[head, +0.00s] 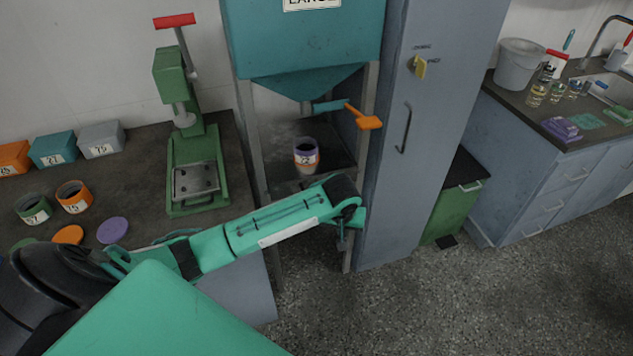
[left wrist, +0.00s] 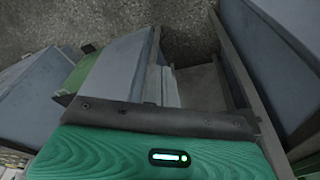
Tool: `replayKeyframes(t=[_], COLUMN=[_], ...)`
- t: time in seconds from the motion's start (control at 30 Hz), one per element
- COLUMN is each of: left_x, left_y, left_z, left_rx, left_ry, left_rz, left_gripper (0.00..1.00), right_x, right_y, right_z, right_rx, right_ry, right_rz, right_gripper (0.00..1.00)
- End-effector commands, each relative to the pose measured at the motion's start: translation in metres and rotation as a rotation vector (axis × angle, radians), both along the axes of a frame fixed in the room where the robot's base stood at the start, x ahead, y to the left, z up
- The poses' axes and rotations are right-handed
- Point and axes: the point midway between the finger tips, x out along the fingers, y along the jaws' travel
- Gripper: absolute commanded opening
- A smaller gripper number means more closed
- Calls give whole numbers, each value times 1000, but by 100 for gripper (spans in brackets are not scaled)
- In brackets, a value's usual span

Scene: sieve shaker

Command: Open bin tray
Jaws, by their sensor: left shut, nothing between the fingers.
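A teal hopper bin (head: 305,45) with a "LARGE" label hangs in a grey frame in the head view. A teal bar with an orange handle (head: 369,122) sticks out to the right below its funnel. A purple-rimmed cup (head: 306,155) stands upright on the dark shelf under the funnel. My left gripper (head: 342,241) points down in front of the frame's right side, below the cup and the handle, apart from both. It is shut and small in this view. The left wrist view shows mostly my green housing, with the fingertips not clear. My right gripper is not in view.
A green press (head: 195,165), cups and coloured boxes fill the left bench. The speckled floor (head: 400,310) in front is clear.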

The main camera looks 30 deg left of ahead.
Motion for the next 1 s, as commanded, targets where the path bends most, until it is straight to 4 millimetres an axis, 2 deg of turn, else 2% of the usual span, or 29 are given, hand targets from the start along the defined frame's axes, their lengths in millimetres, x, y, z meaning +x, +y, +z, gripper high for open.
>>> replayKeyframes(t=[0.03,0.2,0.4,0.53,0.63,0.77,1.0], left_x=[20,67,99,107,109,111,120], left_y=[18,71,120,134,138,141,151], left_z=[10,40,71,81,77,61,18], left_rx=[20,53,69,71,71,71,71], left_ry=[-6,-17,-35,-42,-42,-41,-41], left_rz=[58,270,468,523,535,534,534], left_gripper=[0,0,0,0,0,0,0], right_x=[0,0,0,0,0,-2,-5], right_y=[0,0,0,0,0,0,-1], right_z=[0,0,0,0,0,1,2], right_rx=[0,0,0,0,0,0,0], right_ry=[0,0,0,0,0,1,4], right_rz=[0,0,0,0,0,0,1], right_gripper=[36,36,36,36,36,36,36])
